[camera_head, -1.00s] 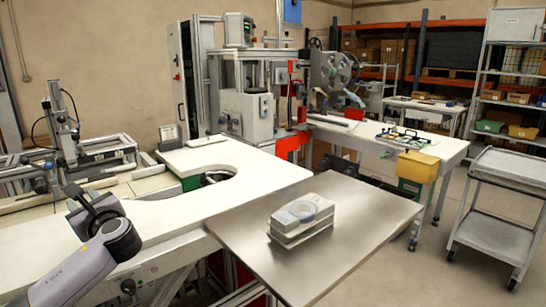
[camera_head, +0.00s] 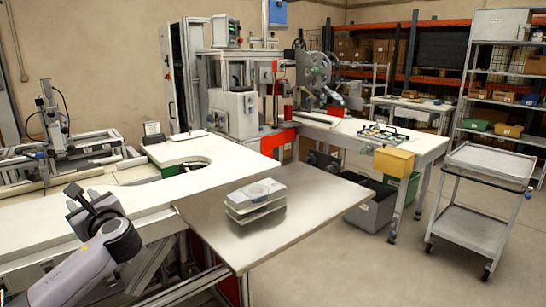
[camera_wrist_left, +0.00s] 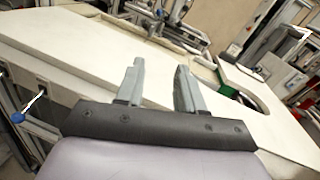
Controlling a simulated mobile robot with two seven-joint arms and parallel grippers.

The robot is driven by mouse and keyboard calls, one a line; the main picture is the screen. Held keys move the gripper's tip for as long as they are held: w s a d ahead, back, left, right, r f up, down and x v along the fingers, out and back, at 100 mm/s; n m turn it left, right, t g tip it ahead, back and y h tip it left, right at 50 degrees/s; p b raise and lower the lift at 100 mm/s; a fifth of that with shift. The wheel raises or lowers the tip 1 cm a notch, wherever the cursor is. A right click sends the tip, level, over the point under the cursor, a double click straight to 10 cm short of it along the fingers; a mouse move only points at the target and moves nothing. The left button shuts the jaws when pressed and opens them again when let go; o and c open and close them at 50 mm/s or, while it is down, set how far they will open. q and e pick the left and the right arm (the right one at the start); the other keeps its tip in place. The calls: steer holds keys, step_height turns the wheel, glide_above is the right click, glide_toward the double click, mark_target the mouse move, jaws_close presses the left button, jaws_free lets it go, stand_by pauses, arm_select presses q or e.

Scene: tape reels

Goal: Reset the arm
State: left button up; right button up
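My left arm (camera_head: 105,240) comes in at the lower left of the head view, bent, beside the white workbench. In the left wrist view my left gripper (camera_wrist_left: 160,88) has its two grey fingers apart with nothing between them. Behind the fingers lies the white bench top (camera_wrist_left: 85,40). My right arm and right gripper are in neither view.
A steel table (camera_head: 300,228) carries a short stack of grey-white cases (camera_head: 256,200). A white bench (camera_head: 150,205) with a curved cutout lies left of it. A grey cart (camera_head: 475,225) stands at the right, with clear floor around it.

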arm_select(q)
steer(key=s+d+f+n+h, duration=0.2)
steer(key=s+d+f+h, duration=0.25)
steer(key=f, duration=0.45)
steer(key=s+d+f+n+h, duration=0.1)
steer(key=s+d+f+h, duration=0.2)
steer(key=d+f, duration=0.5)
steer(key=s+d+f+n+h, duration=0.2)
steer(key=s+d+f+h, duration=0.15)
steer(key=f, duration=0.75)
steer(key=s+d+f+n+h, duration=0.2)
steer(key=s+f+n, duration=0.1)
steer(key=s+n, duration=0.5)
steer(key=s+d+f+n+h, duration=0.3)
steer(key=s+n, duration=0.5)
steer(key=s, duration=0.6)
steer(key=shift+s+f+g, duration=0.15)
steer(key=shift+f+g, duration=0.25)
steer(key=shift+f, duration=0.3)
